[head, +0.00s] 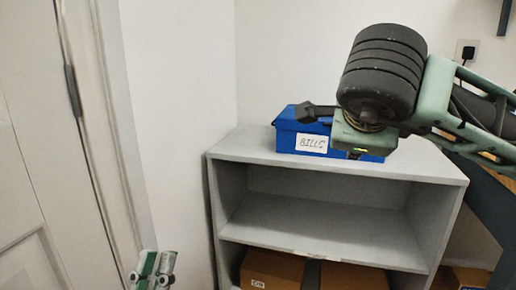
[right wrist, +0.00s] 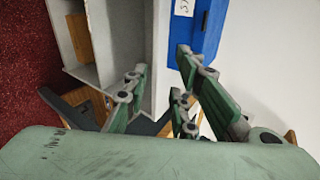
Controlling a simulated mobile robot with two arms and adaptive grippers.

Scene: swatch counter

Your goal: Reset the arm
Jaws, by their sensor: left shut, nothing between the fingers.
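My left gripper (head: 152,268) shows at the bottom left of the head view, in front of the white wall beside the door. Its green fingers are together with nothing between them. My right arm comes in from the right above the shelf unit, and its dark round joint hides much of the hand. In the right wrist view my right gripper (right wrist: 160,75) has its green fingers spread apart and empty. Beyond them is the blue box (right wrist: 205,28). In the head view the box (head: 288,136), labelled BILLS, sits on the shelf top, partly covered by my right arm.
The grey shelf unit (head: 230,150) has an empty upper compartment and brown boxes (head: 272,270) in the lower one. A white door (head: 40,150) is at the left. A dark blue panel (head: 485,200) stands at the right. A socket with a plug (head: 467,51) is on the wall.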

